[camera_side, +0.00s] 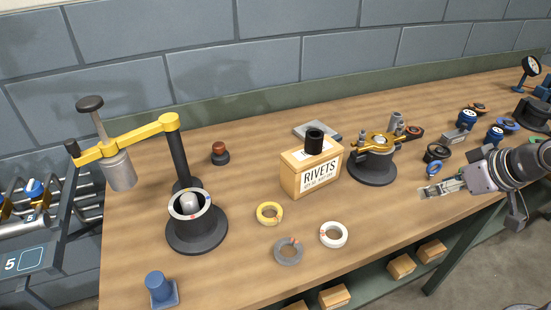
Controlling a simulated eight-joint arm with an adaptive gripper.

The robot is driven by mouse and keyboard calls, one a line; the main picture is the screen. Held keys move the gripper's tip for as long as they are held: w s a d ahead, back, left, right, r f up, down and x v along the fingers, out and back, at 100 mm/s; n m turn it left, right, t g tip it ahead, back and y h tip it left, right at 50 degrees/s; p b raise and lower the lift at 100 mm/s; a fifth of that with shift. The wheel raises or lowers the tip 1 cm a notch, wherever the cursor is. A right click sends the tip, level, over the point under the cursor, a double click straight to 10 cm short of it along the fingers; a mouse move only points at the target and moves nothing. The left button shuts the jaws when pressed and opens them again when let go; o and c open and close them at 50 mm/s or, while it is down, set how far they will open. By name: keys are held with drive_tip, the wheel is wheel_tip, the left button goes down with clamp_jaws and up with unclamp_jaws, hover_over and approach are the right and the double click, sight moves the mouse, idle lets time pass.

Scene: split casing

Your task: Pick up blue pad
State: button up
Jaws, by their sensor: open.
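Several blue things are in view, and I cannot tell for sure which is the blue pad. A small flat blue ring (434,169) lies on the table at the right, just beyond my gripper. My gripper (425,191) points left, low over the right front part of the table, open with nothing seen between its fingers. A blue cylinder on a flat blue base (160,288) stands at the front left, far from my gripper. Blue-topped parts (467,118) and another blue ring (508,124) sit at the far right.
A yellow-armed press (130,146) stands at the left over a dark cup-shaped base (197,232). A rivets box (312,170) stands mid-table, and a dark round fixture with a brass top (373,165) is right of it. Yellow (269,220), grey (288,259) and white (333,243) rings lie in front.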

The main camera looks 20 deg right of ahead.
drive_tip(key=w+a+r+n+g+y, duration=0.1)
drive_tip(key=w+a+r+n, duration=0.25)
drive_tip(key=a, duration=0.35)
drive_tip(key=w+a+r+n+g+y, duration=0.1)
drive_tip(key=w+a+r+n+y, duration=0.15)
drive_tip(key=w+a, duration=0.35)
drive_tip(key=n+g, duration=0.6)
drive_tip(key=n, duration=0.8)
approach(159, 277)
wheel_tip(159, 277, down, 2)
drive_tip(key=shift+y, duration=0.45)
drive_tip(key=x, duration=0.4)
drive_tip(key=shift+a+f, duration=0.15)
drive_tip(key=shift+f, duration=0.1)
drive_tip(key=shift+x, duration=3.1)
clamp_jaws()
